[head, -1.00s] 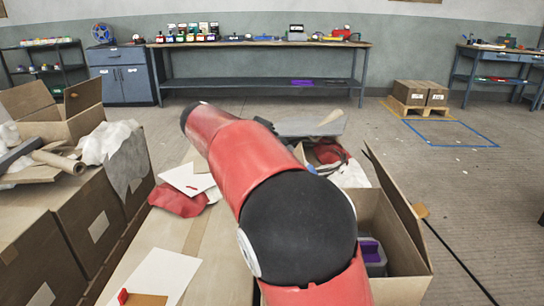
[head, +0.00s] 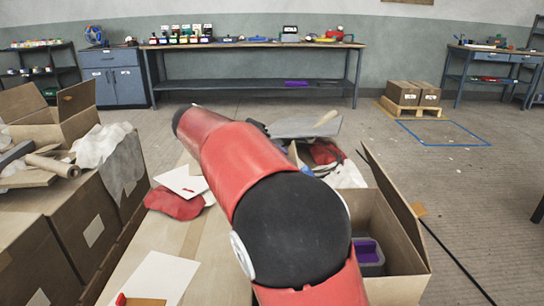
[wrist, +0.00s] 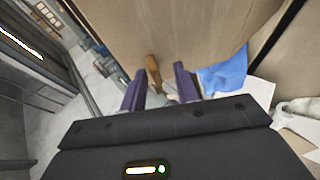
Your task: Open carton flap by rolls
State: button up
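An open carton (head: 62,128) with raised flaps (head: 77,97) stands at the far left in the head view. Brown cardboard rolls (head: 52,164) lie in front of it on closed cartons (head: 45,250). Another open carton (head: 405,285) stands at the right, its side flap (head: 395,200) raised and a grey and purple item inside. In the wrist view, my gripper (wrist: 160,88) has its two dark purple fingers apart, with nothing held between them. A broad brown panel (wrist: 180,35) fills the top beyond the fingers; I cannot tell which carton it belongs to. In the head view my arm hides the gripper.
A long table (head: 215,245) with white sheets (head: 160,278) and red cloth (head: 173,203) runs beneath my arm. White crumpled material (head: 103,146) lies by the rolls. A blue cloth (wrist: 225,72) shows in the wrist view.

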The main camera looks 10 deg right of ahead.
jog(key=v, duration=0.7)
jog(key=shift+a+r, duration=0.2)
jog(key=shift+a, duration=0.1)
jog(key=shift+s, duration=0.1)
